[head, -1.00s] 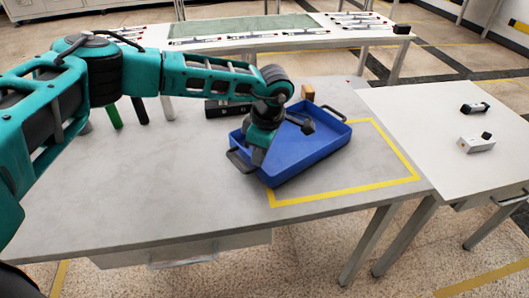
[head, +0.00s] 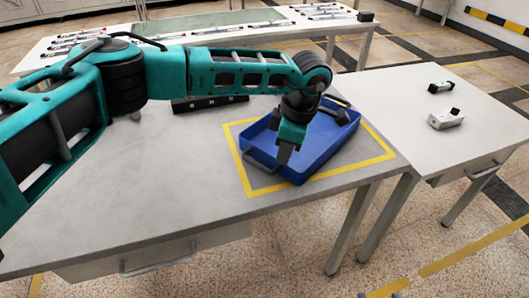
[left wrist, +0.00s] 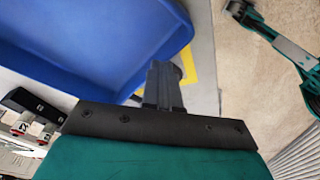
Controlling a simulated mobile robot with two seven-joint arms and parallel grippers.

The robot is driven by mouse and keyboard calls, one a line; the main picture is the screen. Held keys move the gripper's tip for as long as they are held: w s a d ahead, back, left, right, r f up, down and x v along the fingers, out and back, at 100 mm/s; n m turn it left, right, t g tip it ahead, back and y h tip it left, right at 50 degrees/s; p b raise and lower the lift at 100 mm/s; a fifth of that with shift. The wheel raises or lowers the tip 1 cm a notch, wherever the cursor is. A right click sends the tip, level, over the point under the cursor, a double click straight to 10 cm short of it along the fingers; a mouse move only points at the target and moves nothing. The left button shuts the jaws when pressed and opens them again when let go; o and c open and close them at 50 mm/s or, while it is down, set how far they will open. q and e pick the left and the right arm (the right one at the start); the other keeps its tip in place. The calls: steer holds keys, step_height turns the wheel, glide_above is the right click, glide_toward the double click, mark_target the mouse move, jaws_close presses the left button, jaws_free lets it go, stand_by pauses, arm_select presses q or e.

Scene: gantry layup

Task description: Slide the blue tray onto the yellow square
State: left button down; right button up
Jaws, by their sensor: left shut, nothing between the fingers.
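The blue tray (head: 325,145) lies on the grey table inside the yellow square (head: 236,152), with its near corner right at the front yellow line. Its dark handle (head: 262,160) faces left. My arm hides part of the tray and the back of the square. My left gripper (head: 284,156) is shut and empty, pointing down at the tray's near left end beside the handle. In the left wrist view the fingers (left wrist: 164,85) are together beside the tray wall (left wrist: 150,75), with yellow tape (left wrist: 190,68) behind; contact is unclear.
A black rack (head: 208,103) stands behind, left of the tray. A white side table (head: 455,150) on the right carries two small devices (head: 446,119). A long back table (head: 250,35) holds several parts. The grey table's left front (head: 130,200) is clear.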

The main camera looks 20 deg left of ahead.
arm_select(q)
steer(key=shift+s+d+f, duration=0.15)
steer(key=shift+s+f, duration=0.15)
steer(key=shift+f, duration=0.15)
arm_select(e)
steer(key=shift+w+r, duration=0.15)
arm_select(q)
steer(key=shift+w+r+p, duration=0.1)
steer(key=shift+r+p, duration=0.35)
steer(key=shift+r, duration=0.15)
steer(key=shift+w+r, duration=0.1)
steer(key=shift+r, duration=0.1)
arm_select(e)
steer(key=shift+d+r, duration=0.2)
steer(key=shift+r, duration=0.1)
arm_select(q)
steer(key=shift+d, duration=0.3)
steer(key=d+b, duration=0.2)
steer(key=d, duration=0.8)
steer(key=shift+w+d, duration=0.1)
steer(key=shift+w, duration=0.1)
steer(key=shift+d, duration=0.6)
steer(key=shift+r, duration=0.1)
arm_select(e)
steer(key=shift+w+a+f, duration=0.2)
steer(key=shift+a+f, duration=0.3)
steer(key=shift+f, duration=0.1)
